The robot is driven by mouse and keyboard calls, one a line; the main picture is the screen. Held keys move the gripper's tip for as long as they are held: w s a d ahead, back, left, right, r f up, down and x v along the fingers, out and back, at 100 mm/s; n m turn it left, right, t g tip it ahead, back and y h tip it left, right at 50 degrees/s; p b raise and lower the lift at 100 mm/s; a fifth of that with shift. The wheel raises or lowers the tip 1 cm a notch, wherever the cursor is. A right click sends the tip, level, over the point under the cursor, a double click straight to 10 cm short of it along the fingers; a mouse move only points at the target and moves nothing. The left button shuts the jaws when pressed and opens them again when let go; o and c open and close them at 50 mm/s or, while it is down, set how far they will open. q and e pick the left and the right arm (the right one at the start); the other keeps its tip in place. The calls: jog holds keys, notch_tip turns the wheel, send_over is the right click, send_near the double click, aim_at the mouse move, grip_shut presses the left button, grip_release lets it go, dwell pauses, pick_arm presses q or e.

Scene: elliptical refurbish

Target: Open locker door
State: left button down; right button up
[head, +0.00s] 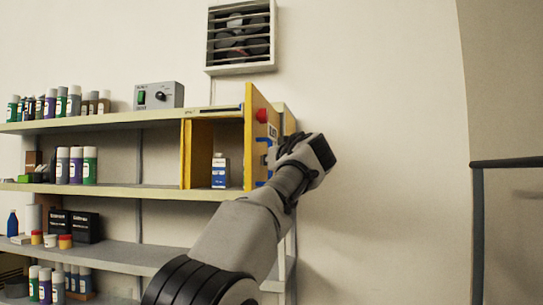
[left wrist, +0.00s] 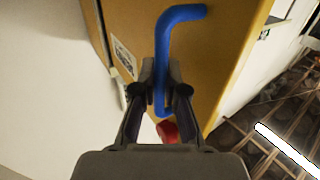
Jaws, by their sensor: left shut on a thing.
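The yellow locker (head: 187,155) sits on a shelf at picture centre in the head view. Its door (head: 259,95) stands swung open toward the right, and the inside shows. My left gripper (head: 285,152) is at the outer face of the door, beside the blue handle (head: 263,142), its fingertips partly hidden by my wrist. In the left wrist view my left gripper (left wrist: 162,85) is shut on the bent blue handle (left wrist: 172,25), with the yellow door (left wrist: 228,50) behind it. A red knob (head: 262,115) is on the door. My right gripper is in neither view.
A white and blue carton (head: 219,172) stands inside the locker. Shelves (head: 120,190) at left hold several spray cans and boxes. A grey control box (head: 158,96) stands on the top shelf. A vent (head: 241,37) is above. The wall right of the door is bare.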

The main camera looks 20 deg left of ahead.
pick_arm(q)
jog(key=shift+s+d+r, duration=0.1)
jog(key=shift+d+r, duration=0.05)
jog(key=shift+r, duration=0.35)
jog(key=shift+a, duration=0.3)
jog(key=c, duration=1.2)
grip_release()
jog(key=shift+d+f, duration=0.15)
jog(key=shift+f, duration=0.05)
jog(key=shift+f, duration=0.15)
jog(key=v, duration=1.1)
jog(key=shift+s+d, duration=0.25)
jog(key=shift+d, duration=0.05)
